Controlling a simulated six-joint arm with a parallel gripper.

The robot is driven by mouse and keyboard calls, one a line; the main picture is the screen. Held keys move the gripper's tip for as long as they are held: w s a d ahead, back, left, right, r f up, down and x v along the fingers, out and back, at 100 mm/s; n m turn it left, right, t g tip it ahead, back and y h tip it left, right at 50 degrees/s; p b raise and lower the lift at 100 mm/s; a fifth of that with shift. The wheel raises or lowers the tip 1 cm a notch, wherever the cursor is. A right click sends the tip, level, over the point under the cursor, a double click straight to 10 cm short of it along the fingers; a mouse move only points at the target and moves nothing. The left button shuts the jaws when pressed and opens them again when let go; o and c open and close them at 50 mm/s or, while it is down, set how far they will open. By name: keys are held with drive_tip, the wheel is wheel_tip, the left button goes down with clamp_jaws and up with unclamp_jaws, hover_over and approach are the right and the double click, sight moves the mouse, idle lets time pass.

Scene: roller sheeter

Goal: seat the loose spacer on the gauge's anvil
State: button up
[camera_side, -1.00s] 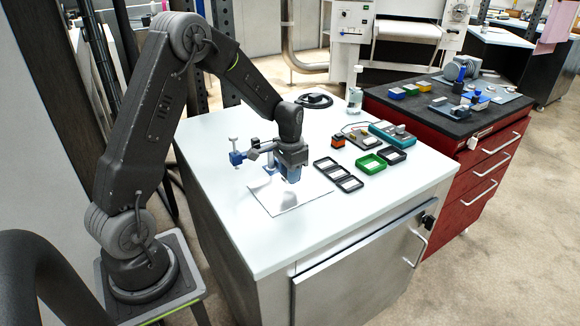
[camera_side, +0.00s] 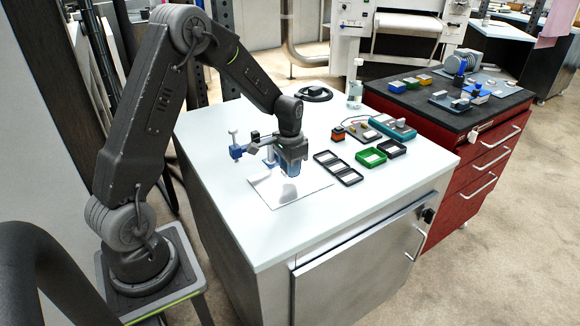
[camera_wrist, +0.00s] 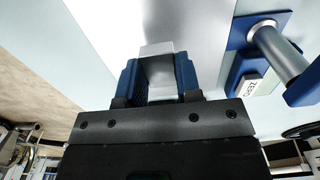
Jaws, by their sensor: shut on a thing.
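My gripper (camera_side: 291,168) is low over the worktop, with its blue fingers (camera_wrist: 157,76) closed on a pale grey block, the spacer (camera_wrist: 157,49). In the wrist view the block lies between the fingers and sticks out past their tips. The gauge (camera_side: 237,151) stands just left of my gripper, with blue parts and a pale upright post. In the wrist view a blue fixture with a metal post (camera_wrist: 280,50) and a "ZERO" label is to the right, apart from the spacer. I cannot make out the anvil.
A shiny sheet (camera_side: 290,192) lies on the white worktop (camera_side: 220,190) below my gripper. To the right are a black tray (camera_side: 338,168), a green tray (camera_side: 372,157) and a teal device (camera_side: 393,127). A black ring (camera_side: 314,93) lies behind. The front of the worktop is clear.

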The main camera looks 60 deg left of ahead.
drive_tip(key=shift+f, duration=1.05)
idle(0.8)
drive_tip(key=o, duration=1.1)
drive_tip(key=shift+o, duration=0.3)
drive_tip(key=o, duration=0.3)
drive_tip(key=shift+o, duration=0.2)
drive_tip(key=shift+r, duration=3.5)
